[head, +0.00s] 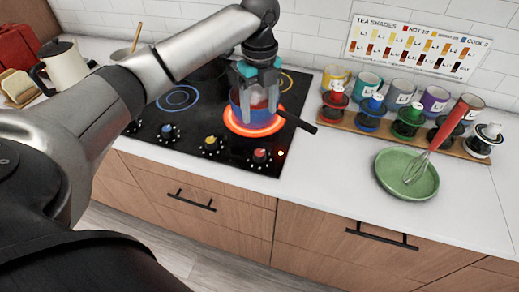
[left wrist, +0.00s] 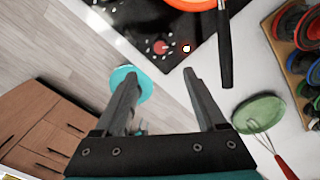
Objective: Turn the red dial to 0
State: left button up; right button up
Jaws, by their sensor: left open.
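The red dial (head: 261,156) is at the front right of the black cooktop (head: 180,148), next to a small glowing mark. It also shows in the left wrist view (left wrist: 160,47), beyond my fingertips, with nothing touching it. I cannot read its setting. My left gripper (head: 259,106) is open and points down in front of the pot in the head view. In the left wrist view, the open fingers (left wrist: 160,76) have an empty gap between them. My right gripper is not in view.
A pot (head: 255,118) stands on a glowing red burner (head: 231,122), its black handle (head: 300,122) reaching right. Yellow (head: 211,143) and blue (head: 167,131) dials sit left of the red dial. A green plate (head: 385,168) with a whisk lies right. Mugs stand behind.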

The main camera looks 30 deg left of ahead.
aim_at(260, 153)
pick_arm(q)
notch_tip(260, 153, down, 15)
jog(key=shift+f+b, duration=0.1)
jog(key=shift+b, duration=0.8)
grip_shut()
